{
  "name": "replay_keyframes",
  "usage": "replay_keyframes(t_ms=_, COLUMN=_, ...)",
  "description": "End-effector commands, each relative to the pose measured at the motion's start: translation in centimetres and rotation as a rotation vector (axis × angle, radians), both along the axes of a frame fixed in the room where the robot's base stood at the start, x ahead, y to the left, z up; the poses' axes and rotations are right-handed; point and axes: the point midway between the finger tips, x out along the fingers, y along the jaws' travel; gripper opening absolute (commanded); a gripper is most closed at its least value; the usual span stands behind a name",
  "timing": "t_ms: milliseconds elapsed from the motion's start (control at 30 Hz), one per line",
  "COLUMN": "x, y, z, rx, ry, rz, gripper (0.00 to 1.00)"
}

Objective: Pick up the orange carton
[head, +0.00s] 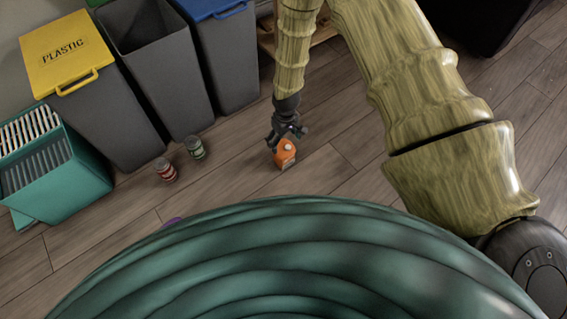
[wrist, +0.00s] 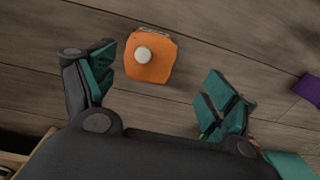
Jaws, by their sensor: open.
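The orange carton (head: 285,155) stands on the wood floor in the head view, with a white cap on top. In the wrist view the orange carton (wrist: 150,57) shows from above, its white cap facing me. My gripper (head: 287,136) is directly above or just behind the carton in the head view. In the wrist view my gripper (wrist: 155,95) is open, with the carton ahead of the gap between its teal-padded fingers, nearer the left finger. I see no finger touching it.
Two cans, one red (head: 165,170) and one green (head: 195,147), stand on the floor left of the carton. Grey bins, one with a yellow lid (head: 65,55), and a teal crate (head: 60,170) line the left. A purple thing (wrist: 308,88) lies at right in the wrist view.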

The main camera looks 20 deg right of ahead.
Motion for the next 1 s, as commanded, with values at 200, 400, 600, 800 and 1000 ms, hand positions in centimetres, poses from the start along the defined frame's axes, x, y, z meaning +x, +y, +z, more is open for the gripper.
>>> replay_keyframes(t_ms=200, x=2.9, y=-0.2, z=-2.3, rx=-0.022, ry=-0.008, rz=0.026, gripper=0.86)
replay_keyframes(t_ms=400, x=3.5, y=-0.2, z=-2.9, rx=-0.028, ry=-0.007, rz=0.033, gripper=0.86)
replay_keyframes(t_ms=600, x=3.3, y=-0.2, z=-5.3, rx=-0.028, ry=-0.006, rz=0.033, gripper=0.86)
replay_keyframes(t_ms=800, x=3.4, y=-0.2, z=-7.7, rx=-0.027, ry=-0.007, rz=0.033, gripper=0.86)
replay_keyframes(t_ms=1000, x=3.3, y=-0.2, z=-8.5, rx=-0.028, ry=-0.007, rz=0.033, gripper=0.86)
